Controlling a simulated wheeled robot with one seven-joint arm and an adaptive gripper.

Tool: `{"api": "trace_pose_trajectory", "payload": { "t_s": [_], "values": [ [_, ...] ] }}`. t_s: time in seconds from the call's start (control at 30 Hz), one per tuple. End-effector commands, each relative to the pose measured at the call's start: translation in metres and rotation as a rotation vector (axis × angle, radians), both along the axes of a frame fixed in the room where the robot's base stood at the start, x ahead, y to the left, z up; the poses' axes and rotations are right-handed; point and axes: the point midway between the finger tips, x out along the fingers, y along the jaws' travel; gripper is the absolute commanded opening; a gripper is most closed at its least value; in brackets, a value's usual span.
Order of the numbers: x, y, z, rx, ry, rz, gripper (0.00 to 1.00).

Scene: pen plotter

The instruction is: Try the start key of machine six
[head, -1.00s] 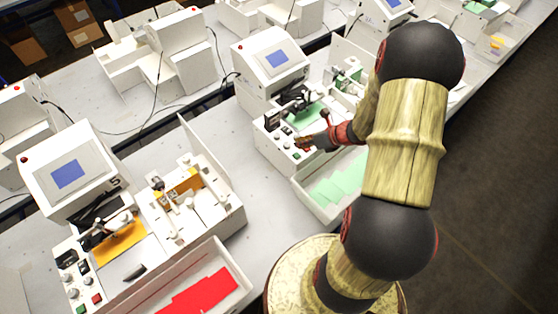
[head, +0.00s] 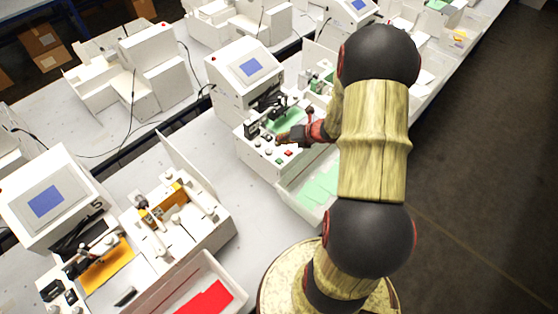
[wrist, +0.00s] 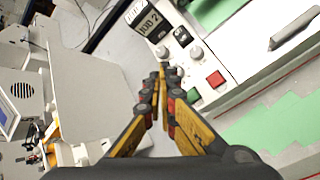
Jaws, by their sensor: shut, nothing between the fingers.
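The machine with green sheets (head: 228,88) stands in the middle of the head view, beside one marked 5; no number of its own is readable. Its front panel carries knobs, a green key and a red key (head: 289,153). In the wrist view the green key (wrist: 193,95) and red key (wrist: 216,79) show just right of my fingertips, below two knobs (wrist: 196,52). My gripper (wrist: 161,72) is shut and empty, pointing at the panel's edge near the green key. In the head view my gripper (head: 283,138) hangs over the panel. I cannot tell any contact.
A machine marked 5 (head: 45,190) stands at left, with a tray of red sheets (head: 205,300) in front. A tray with green sheets (head: 320,185) lies by the middle machine's front. White dividers and more machines stand behind. Dark floor (head: 480,200) is free at right.

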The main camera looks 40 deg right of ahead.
Motion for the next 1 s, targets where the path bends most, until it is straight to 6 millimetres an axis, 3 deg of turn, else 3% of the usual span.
{"api": "trace_pose_trajectory", "payload": {
  "t_s": [0.6,0.77,1.0],
  "values": [
    [0.000,0.000,-0.073,0.000,0.001,0.001,0.00],
    [0.000,0.000,-0.084,-0.001,0.000,0.001,0.00],
    [0.000,0.000,-0.085,-0.001,0.000,0.001,0.00]
  ]
}}
